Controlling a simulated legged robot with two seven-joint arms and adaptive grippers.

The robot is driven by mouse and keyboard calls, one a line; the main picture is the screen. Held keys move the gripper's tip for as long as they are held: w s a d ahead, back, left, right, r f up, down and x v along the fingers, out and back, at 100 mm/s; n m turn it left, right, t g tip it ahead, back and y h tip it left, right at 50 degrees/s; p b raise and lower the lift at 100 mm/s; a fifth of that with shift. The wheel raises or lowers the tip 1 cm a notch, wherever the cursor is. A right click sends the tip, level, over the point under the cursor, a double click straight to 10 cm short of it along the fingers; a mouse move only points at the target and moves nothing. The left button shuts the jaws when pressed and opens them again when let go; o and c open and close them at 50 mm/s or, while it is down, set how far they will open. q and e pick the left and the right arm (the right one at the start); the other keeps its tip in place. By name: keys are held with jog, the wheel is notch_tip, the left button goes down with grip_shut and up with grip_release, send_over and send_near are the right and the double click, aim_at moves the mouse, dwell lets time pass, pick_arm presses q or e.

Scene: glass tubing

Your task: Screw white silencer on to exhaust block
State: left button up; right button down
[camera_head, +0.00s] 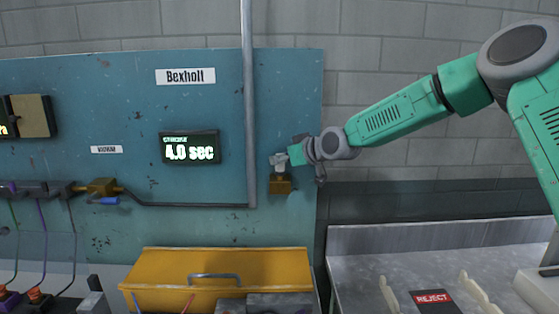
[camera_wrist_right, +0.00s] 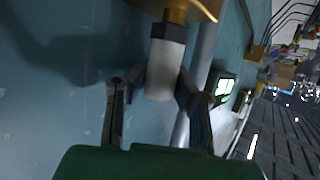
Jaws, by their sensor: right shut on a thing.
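The exhaust block (camera_head: 281,185) is a small brass-coloured block on the right part of the blue panel. It also shows at the top edge of the right wrist view (camera_wrist_right: 196,8). The white silencer (camera_wrist_right: 160,72) has a dark hex collar (camera_wrist_right: 168,32) facing the block, lined up with it. The collar meets or nearly meets the brass part; I cannot tell whether threads are engaged. My right gripper (camera_head: 282,160) is just above the block in the head view. Its fingers, seen in the right wrist view (camera_wrist_right: 156,92), are shut on the silencer's sides. My left gripper is not in view.
A grey vertical pipe (camera_head: 249,120) runs close left of the block. A display (camera_head: 190,147) reads 4.0 sec. A yellow box (camera_head: 218,262) stands below. A metal bench (camera_head: 350,240) with a REJECT label (camera_head: 431,298) is at lower right.

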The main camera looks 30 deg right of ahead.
jog(key=shift+a+m+h, duration=0.15)
jog(key=shift+m+h, duration=0.25)
jog(key=shift+h, duration=0.4)
jog(key=shift+f+m+h, duration=0.1)
jog(key=shift+m+h, duration=0.3)
jog(key=shift+m, duration=0.1)
jog(key=shift+m+h, duration=1)
jog(key=shift+h, duration=0.1)
jog(key=shift+m+h+p, duration=0.55)
jog(key=shift+m+h, duration=0.15)
jog(key=shift+h, duration=0.1)
jog(key=shift+m+g+h+p, duration=0.4)
jog(key=shift+m+h+p, duration=0.25)
jog(key=shift+m+h, duration=0.15)
